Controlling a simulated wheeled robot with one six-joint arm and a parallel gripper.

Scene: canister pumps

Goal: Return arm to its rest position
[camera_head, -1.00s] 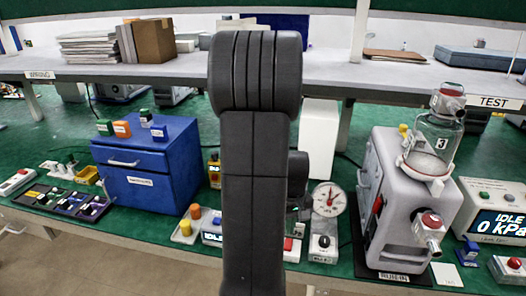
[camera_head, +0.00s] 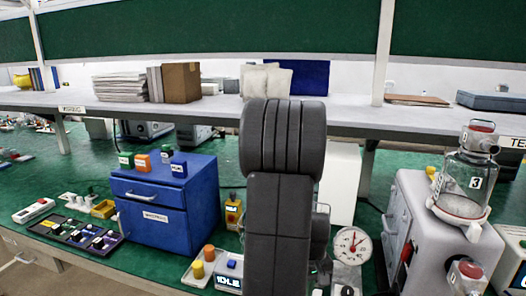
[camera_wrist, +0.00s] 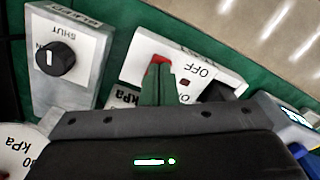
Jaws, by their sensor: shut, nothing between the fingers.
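My arm (camera_head: 280,200) stands dark and upright in the middle of the head view. Behind the fingertips is a white switch box (camera_wrist: 205,62) with a red part and an "OFF" mark. A grey box with a black knob (camera_wrist: 54,60) marked "SHUT" lies to the left of the fingers. In the head view the gripper is hidden behind the arm.
The pump (camera_head: 430,225) with its glass canister (camera_head: 462,185) stands right of the arm, and a dial gauge (camera_head: 352,245) sits between. A blue drawer cabinet (camera_head: 160,205) and a parts tray (camera_head: 78,232) are on the left. A grey shelf (camera_head: 215,110) runs behind.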

